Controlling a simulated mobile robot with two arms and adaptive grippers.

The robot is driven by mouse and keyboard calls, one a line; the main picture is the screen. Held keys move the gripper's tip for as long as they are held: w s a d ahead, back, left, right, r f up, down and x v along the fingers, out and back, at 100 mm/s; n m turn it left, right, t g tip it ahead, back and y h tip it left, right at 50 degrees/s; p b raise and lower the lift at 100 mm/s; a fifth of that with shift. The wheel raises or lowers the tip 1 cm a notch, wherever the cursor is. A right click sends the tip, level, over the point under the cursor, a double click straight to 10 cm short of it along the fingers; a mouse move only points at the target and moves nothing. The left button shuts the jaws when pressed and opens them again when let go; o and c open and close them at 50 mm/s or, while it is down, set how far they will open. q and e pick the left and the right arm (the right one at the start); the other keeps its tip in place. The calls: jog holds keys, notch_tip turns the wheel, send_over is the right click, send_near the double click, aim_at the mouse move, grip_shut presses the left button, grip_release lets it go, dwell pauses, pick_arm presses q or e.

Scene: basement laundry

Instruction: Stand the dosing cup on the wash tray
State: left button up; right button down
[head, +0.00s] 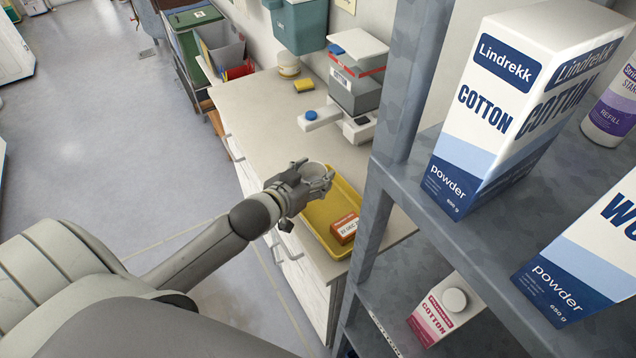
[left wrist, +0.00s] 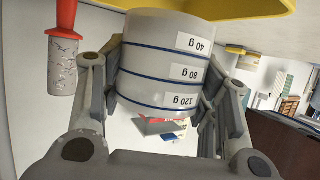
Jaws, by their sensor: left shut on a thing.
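My left gripper (head: 303,184) is shut on the dosing cup (head: 314,171), a pale, translucent round cup. In the left wrist view the cup (left wrist: 165,62) sits between both fingers, with blue rings and upside-down labels "40 g", "80 g" and "120 g". The yellow wash tray (head: 317,229) lies on the counter. In the head view the cup overlaps the tray's left part. The tray's edge (left wrist: 230,8) shows right by the cup in the left wrist view. I cannot tell whether they touch. My right gripper is not in view.
An orange-brown box (head: 343,228) occupies the tray's near right part. A shelf post (head: 402,80) and powder boxes (head: 515,95) are close on the right.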

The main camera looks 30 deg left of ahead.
aim_at(320, 177)
pick_arm(q)
jog(key=shift+w+d+f, duration=0.2)
jog(key=shift+w+f, duration=0.75)
jog(key=shift+f, duration=0.3)
notch_tip(320, 177, down, 2)
jog(key=shift+f+p, duration=0.1)
jog(key=shift+p, duration=0.4)
jog(key=shift+f, duration=0.3)
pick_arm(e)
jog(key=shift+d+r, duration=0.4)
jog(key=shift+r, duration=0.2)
pick_arm(q)
jog(key=o, duration=0.7)
jog(key=shift+f, duration=0.1)
jog(key=shift+o, duration=0.2)
